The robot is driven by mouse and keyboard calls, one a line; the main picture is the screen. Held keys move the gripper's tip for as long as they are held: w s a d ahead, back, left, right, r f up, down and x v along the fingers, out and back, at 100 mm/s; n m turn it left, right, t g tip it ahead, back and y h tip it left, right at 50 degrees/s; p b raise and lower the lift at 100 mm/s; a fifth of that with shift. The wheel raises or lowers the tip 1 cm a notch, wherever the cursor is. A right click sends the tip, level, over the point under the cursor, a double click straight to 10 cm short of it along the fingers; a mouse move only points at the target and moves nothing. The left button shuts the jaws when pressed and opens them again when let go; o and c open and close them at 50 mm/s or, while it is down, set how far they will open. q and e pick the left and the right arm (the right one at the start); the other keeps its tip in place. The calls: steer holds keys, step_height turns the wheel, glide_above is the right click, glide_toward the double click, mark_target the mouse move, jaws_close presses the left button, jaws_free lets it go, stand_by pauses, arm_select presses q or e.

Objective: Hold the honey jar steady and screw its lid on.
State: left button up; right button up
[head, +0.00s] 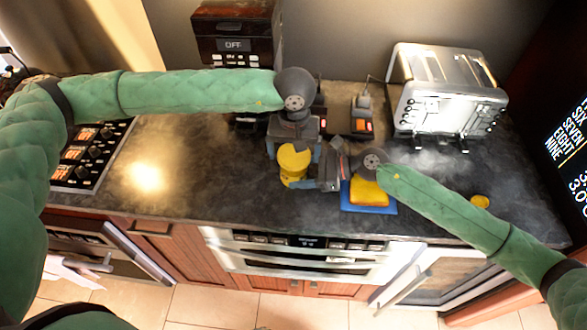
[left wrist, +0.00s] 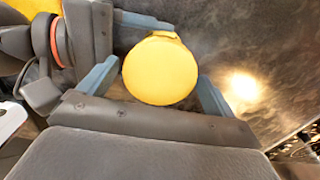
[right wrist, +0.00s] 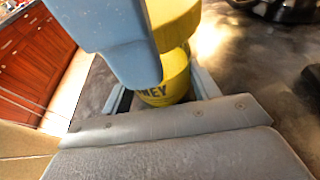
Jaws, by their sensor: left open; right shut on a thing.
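The honey jar (right wrist: 165,92) is yellow with dark lettering, of which "NEY" shows in the right wrist view. It stands on the dark counter in the head view, mostly under my left gripper. The round yellow lid (left wrist: 160,70) is at the jar's top; whether it is seated or tilted cannot be told. My left gripper (head: 294,160) points down over the lid, open, with a finger on each side of it. My right gripper (head: 318,172) comes in from the right and is shut on the jar's body.
A yellow block lies on a blue board (head: 369,208) under my right wrist. A small yellow disc (head: 480,201) lies farther right. A toaster (head: 448,92) and a dark appliance (head: 235,35) stand at the back. A stovetop (head: 92,152) is left; the counter between is clear.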

arm_select(q)
steer(key=n, duration=0.4)
steer(key=shift+n, duration=0.3)
steer(key=n, duration=0.4)
steer(key=shift+n, duration=0.3)
steer(key=shift+c, duration=0.4)
steer(key=c, duration=0.9)
steer(key=m, duration=0.3)
steer(key=shift+m, duration=0.3)
steer(key=m, duration=0.3)
steer(key=shift+m, duration=0.4)
steer(key=m, duration=0.7)
